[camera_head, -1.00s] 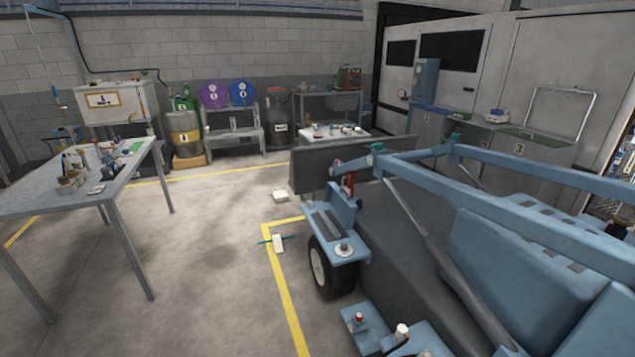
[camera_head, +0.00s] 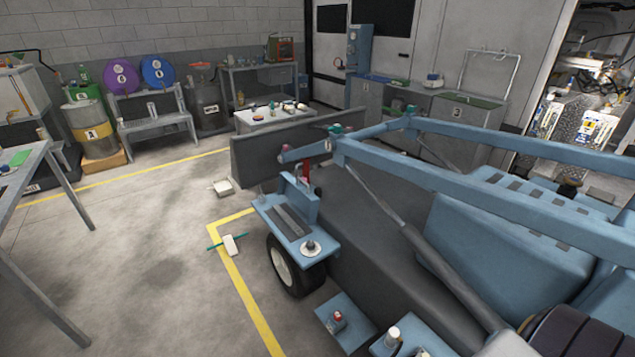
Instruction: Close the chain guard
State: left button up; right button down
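I cannot make out a chain guard for certain in this view. A large blue and dark grey machine (camera_head: 400,235) fills the right half, with long blue lift arms (camera_head: 490,195) running back from its front. A blue bracket plate (camera_head: 290,228) with dark strips sits above its front wheel (camera_head: 281,266). Lower blue steps (camera_head: 345,322) carry small bottles or caps. Neither of my grippers shows in the head view.
A grey work table (camera_head: 30,200) stands at the left edge. A small white box (camera_head: 222,188) and a white item with a green stick (camera_head: 231,244) lie on the floor. Open concrete floor lies between table and machine. Purple and blue reels (camera_head: 158,72) stand on a back bench.

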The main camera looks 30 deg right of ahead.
aim_at(300, 196)
jog(key=i+j+z, duration=0.1)
jog(key=i+z, duration=0.2)
jog(key=i, duration=0.15)
jog(key=i+j+z, duration=0.6)
jog(key=i, duration=0.2)
